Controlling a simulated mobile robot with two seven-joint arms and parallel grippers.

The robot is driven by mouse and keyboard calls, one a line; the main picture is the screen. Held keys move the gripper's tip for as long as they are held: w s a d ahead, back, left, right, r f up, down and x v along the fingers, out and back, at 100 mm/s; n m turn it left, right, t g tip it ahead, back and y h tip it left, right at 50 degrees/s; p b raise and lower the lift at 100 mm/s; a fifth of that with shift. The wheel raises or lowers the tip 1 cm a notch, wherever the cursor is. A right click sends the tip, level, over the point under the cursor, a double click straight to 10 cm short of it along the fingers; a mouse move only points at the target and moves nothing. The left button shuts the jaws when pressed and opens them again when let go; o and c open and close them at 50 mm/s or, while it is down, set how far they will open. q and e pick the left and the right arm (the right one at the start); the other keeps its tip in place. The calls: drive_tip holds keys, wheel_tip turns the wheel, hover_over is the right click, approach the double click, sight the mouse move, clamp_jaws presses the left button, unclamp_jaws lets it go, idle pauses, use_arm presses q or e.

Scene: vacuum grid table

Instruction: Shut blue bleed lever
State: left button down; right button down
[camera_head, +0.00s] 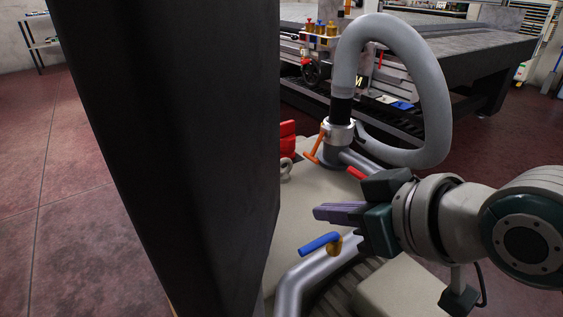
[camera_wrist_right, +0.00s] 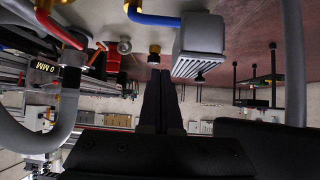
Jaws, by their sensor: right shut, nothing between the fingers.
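The blue bleed lever (camera_head: 319,243) sits on a brass valve (camera_head: 335,247) on a bent grey pipe (camera_head: 312,275). Its handle points left from the valve in the head view. My right gripper (camera_head: 316,213) is shut and empty, its purple fingers above and behind the lever in the picture, apart from it. In the right wrist view the blue lever (camera_wrist_right: 153,18) is at the top edge, beyond the shut right gripper (camera_wrist_right: 160,73). I cannot tell from its angle whether the valve is open. My left gripper is not in view.
A grey hose (camera_head: 431,90) loops down to a metal fitting with an orange lever (camera_head: 313,155). A red lever (camera_head: 356,173) lies close to my right gripper. A red part (camera_head: 287,138) stands left of the fitting. The grid table (camera_head: 460,48) is behind.

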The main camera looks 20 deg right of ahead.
sight(314, 244)
drive_tip(key=w+f+b, duration=0.1)
drive_tip(key=f, duration=0.1)
drive_tip(key=f+b, duration=0.1)
drive_tip(key=f, duration=0.1)
drive_tip(key=w+f+b, duration=0.1)
drive_tip(key=f, duration=0.1)
drive_tip(key=shift+w+a+f+b, duration=0.3)
drive_tip(key=shift+a+f, duration=0.1)
drive_tip(key=shift+s+d+p, duration=0.15)
drive_tip(key=shift+s+p, duration=0.15)
drive_tip(key=shift+p, duration=0.35)
drive_tip(key=shift+s, duration=0.2)
drive_tip(key=shift+f, duration=0.25)
